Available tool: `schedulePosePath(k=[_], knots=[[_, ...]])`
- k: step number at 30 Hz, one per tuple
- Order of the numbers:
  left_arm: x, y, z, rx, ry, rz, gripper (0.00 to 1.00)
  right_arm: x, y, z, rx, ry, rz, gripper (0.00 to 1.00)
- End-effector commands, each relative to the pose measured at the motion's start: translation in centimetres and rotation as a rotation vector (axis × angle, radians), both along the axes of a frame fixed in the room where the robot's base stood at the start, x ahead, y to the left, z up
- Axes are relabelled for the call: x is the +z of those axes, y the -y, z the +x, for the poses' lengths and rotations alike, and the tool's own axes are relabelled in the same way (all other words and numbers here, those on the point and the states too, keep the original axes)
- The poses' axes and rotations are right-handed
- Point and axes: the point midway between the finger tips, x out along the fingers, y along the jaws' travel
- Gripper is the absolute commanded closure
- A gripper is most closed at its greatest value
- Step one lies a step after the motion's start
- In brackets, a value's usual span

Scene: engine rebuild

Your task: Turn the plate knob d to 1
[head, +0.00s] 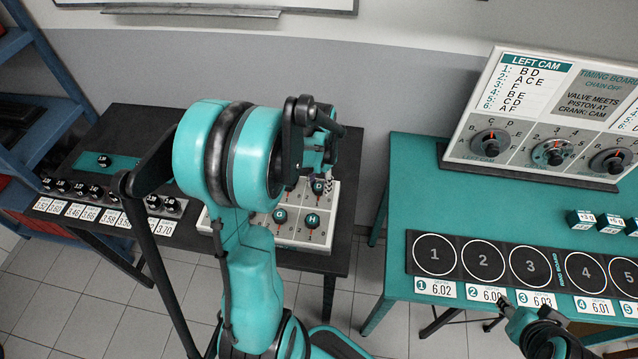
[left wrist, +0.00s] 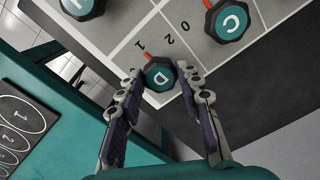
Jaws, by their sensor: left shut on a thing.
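The plate knob D (head: 318,187) is a dark knob with a teal top on the grey-white plate (head: 325,230). In the left wrist view, knob D (left wrist: 160,75) sits between the two fingertips of my left gripper (left wrist: 161,72), which is shut on it. Its red pointer shows up and to the left, lined up with the printed 1. Printed 0 and 2 stand to the right of the 1. In the head view my left gripper (head: 325,172) is above the plate's back right, partly hidden by its arm. Part of my right arm shows at the lower right; its jaw state is unclear.
Knobs G (head: 280,215) and H (head: 312,219) are in front of knob D; knob C (left wrist: 230,19) is close by. A row of black parts (head: 95,192) lies left on the dark table. The teal table (head: 400,170) with a ring board and timing board stands right.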

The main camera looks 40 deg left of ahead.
Motion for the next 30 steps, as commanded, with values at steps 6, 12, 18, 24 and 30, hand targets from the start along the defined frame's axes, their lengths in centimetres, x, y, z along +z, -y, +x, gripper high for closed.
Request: schedulePosePath(k=[6, 12, 18, 24, 30], knots=[[-0.01, 0.0, -0.01, -0.06, 0.0, 0.0, 0.94, -0.09, 0.0, 0.01, 0.0, 0.0, 0.0, 0.6], [0.0, 0.0, -0.01, -0.079, 0.0, 0.0, 0.94, -0.1, 0.0, 0.0, 0.0, 0.0, 0.0, 0.6], [0.0, 0.0, -0.01, -0.079, 0.0, 0.0, 0.94, -0.1, 0.0, 0.0, 0.0, 0.0, 0.0, 0.6], [0.0, 0.0, -0.01, -0.078, 0.0, 0.0, 0.44, -0.1, 0.0, 0.0, 0.0, 0.0, 0.0, 0.6], [0.0, 0.0, 0.0, -0.078, 0.0, 0.0, 0.44, -0.1, 0.0, 0.0, 0.0, 0.0, 0.0, 0.6]])
